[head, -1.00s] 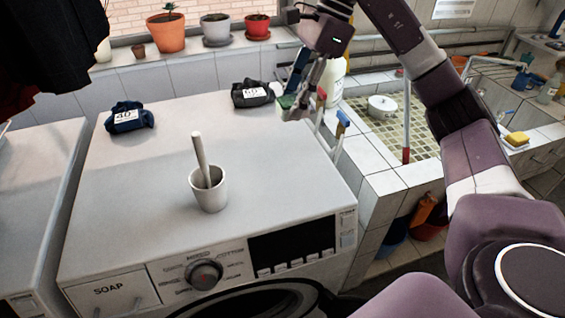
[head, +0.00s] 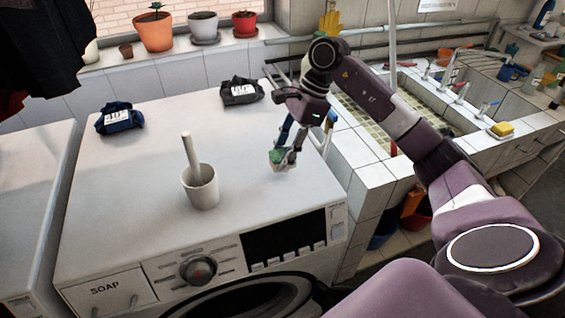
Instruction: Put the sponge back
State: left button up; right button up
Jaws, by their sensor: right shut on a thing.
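My right gripper (head: 285,163) is shut on a small sponge (head: 277,156) with a green face. It holds the sponge low over the right part of the washing machine top (head: 240,190), to the right of the white cup. The fingers hide part of the sponge, and I cannot tell whether it touches the surface. A yellow block (head: 501,129), which looks like another sponge, lies on the tiled sink edge at the right. My left gripper is not in view.
A white cup (head: 201,190) with a stick stands on the machine. The tiled sink (head: 365,125) lies to the right. Flower pots line the windowsill. The machine's front left top is clear.

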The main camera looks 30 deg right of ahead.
notch_tip(320, 180, down, 3)
jog(key=shift+s+f+p, duration=0.1)
jog(key=shift+p, duration=0.35)
jog(key=shift+f, duration=0.35)
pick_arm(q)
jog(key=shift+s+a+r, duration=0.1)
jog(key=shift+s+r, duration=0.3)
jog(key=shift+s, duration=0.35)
pick_arm(e)
jog(key=shift+f, duration=0.1)
jog(key=o, duration=1)
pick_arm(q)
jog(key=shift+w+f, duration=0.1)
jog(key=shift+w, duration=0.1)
